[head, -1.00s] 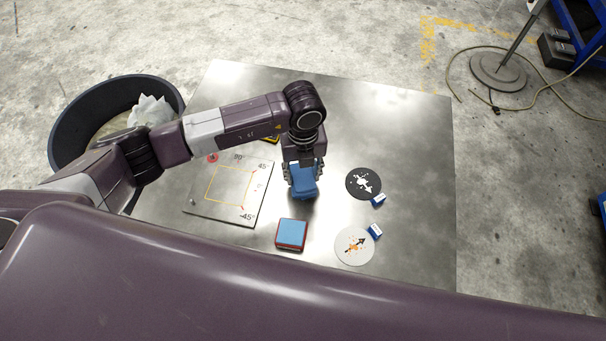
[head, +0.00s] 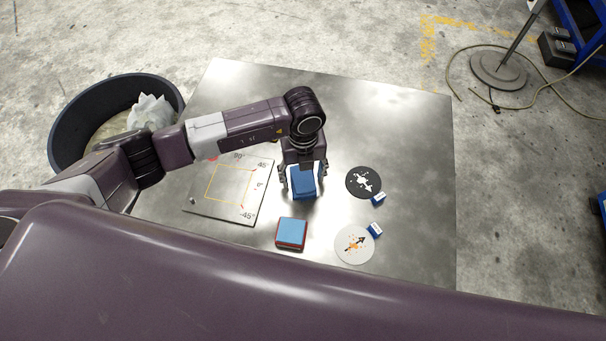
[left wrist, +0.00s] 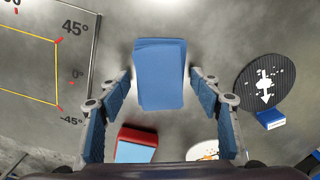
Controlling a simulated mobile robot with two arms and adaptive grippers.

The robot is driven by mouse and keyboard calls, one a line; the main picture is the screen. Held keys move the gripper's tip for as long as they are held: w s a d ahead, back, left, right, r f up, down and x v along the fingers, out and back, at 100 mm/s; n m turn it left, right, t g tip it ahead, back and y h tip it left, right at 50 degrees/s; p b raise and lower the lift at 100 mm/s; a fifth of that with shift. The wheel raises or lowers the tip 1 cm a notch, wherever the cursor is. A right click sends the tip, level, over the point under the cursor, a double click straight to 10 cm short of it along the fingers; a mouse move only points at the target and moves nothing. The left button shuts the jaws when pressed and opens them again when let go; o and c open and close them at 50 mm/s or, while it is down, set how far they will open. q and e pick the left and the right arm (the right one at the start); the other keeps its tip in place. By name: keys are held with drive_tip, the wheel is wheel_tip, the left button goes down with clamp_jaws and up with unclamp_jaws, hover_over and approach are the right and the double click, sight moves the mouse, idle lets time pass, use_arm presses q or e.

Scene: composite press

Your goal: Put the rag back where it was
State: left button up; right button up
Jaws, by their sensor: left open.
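The rag is a folded blue cloth (head: 303,187) lying on the metal table just under my left gripper (head: 303,180). It also shows in the left wrist view (left wrist: 160,75), between and beyond the spread fingers. My left gripper (left wrist: 162,125) is open, with its blue-padded fingers apart on either side of the rag and not pressing on it. A second blue-topped item with red sides (head: 291,233) rests on the table nearer to me; it shows partly in the left wrist view (left wrist: 136,145). My right gripper is not in view.
A board with angle marks (head: 225,212) lies to the left. A black disc (head: 358,181), a white disc (head: 352,251) and small blue-white blocks (head: 378,199) lie to the right. A dark bin (head: 68,125) stands beyond the table's left edge. The table's far right is clear.

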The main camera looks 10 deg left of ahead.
sight(303, 178)
use_arm(q)
drive_tip(key=shift+r, duration=0.3)
wheel_tip(303, 178, up, 12)
drive_tip(key=b, duration=0.1)
drive_tip(key=shift+f+b, duration=0.15)
drive_tip(key=shift+b, duration=0.25)
drive_tip(key=shift+s+f, duration=0.1)
